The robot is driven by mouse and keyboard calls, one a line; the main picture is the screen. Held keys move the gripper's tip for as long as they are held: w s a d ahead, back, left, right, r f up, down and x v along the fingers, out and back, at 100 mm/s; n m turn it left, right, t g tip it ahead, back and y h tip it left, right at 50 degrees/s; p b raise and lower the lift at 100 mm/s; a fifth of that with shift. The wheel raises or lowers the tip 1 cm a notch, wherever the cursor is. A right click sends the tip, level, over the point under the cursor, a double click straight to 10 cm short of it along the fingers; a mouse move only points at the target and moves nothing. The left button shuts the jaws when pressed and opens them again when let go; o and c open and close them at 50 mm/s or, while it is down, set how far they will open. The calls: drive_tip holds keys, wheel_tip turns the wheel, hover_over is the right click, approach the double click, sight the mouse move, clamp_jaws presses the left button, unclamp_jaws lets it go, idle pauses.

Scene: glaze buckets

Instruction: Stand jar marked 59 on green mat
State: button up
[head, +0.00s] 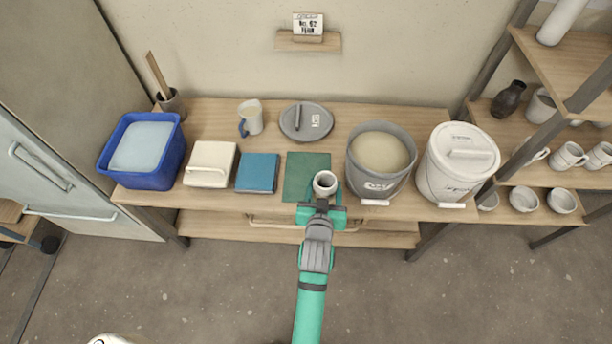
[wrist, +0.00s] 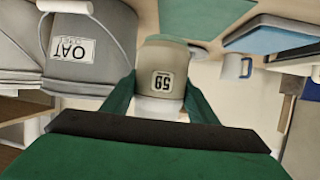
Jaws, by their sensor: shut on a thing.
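The jar (head: 325,183) is a small pale pot with an open top. In the wrist view the jar (wrist: 163,62) shows a label reading 59, turned upside down. My gripper (head: 322,196) is shut on the jar, with green fingers on both sides of it in the wrist view. The green mat (head: 302,170) lies flat on the table, with nothing else on it. The jar overlaps the mat's front right part in the head view. I cannot tell whether it touches the mat or hangs above it.
A grey bucket (head: 354,168) of pale glaze, labelled OAT (wrist: 70,50), stands close right of the mat. A lidded white bucket (head: 450,178) is further right. A blue tile (head: 257,173), cream box (head: 208,166) and blue tub (head: 150,180) are left. A grey lid (head: 292,122) lies behind.

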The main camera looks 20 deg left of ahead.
drive_tip(key=s+a+r+y, duration=0.15)
drive_tip(key=a+r, duration=0.25)
drive_tip(key=a, duration=0.4)
hover_over(308, 176)
drive_tip(key=shift+n, duration=0.4)
wheel_tip(308, 176, down, 10)
drive_tip(key=shift+f, duration=1.5)
drive_tip(key=shift+f, duration=0.15)
drive_tip(key=o, duration=1.4)
